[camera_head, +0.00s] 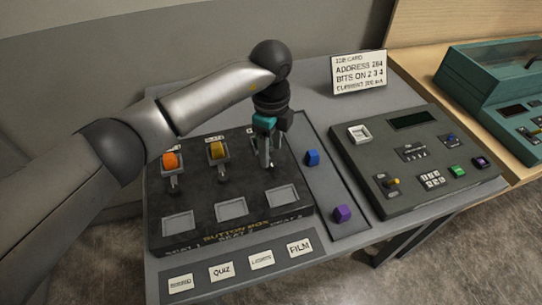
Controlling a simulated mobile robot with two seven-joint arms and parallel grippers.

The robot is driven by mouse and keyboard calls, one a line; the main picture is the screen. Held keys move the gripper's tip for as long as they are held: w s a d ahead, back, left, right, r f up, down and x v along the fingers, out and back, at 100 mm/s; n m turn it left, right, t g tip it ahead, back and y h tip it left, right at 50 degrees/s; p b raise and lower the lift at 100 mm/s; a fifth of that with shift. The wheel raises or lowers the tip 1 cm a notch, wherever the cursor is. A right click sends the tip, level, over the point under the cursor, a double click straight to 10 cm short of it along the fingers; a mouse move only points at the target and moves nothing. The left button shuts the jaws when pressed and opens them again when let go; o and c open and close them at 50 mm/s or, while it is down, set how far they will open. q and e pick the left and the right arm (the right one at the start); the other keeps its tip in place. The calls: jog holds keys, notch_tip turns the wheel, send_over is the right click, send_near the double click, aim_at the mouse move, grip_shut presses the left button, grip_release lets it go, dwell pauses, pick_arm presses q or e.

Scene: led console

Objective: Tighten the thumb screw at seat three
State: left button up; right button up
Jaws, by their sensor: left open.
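The dark button box (190,245) stands on the grey table, with "BUTTON BOX" lettering on its front edge. An orange button (170,160) sits at the left seat and a yellow button (217,150) at the middle one, each with a small screw-like part below it. My left gripper (268,160) points down, jaws open, over the right-hand seat, which I take as seat three. It hides most of that seat, so I cannot tell the thumb screw's state or whether the fingers touch it. My right gripper is not in view.
A tray strip (325,205) right of the box holds a blue button (312,158) and a purple button (342,214). A console (370,165) stands further right, with a job card (359,73) behind. Label cards such as QUIZ (221,271) lie in front.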

aim_at(271, 163)
pick_arm(q)
jog(key=shift+f, duration=1.75)
grip_shut()
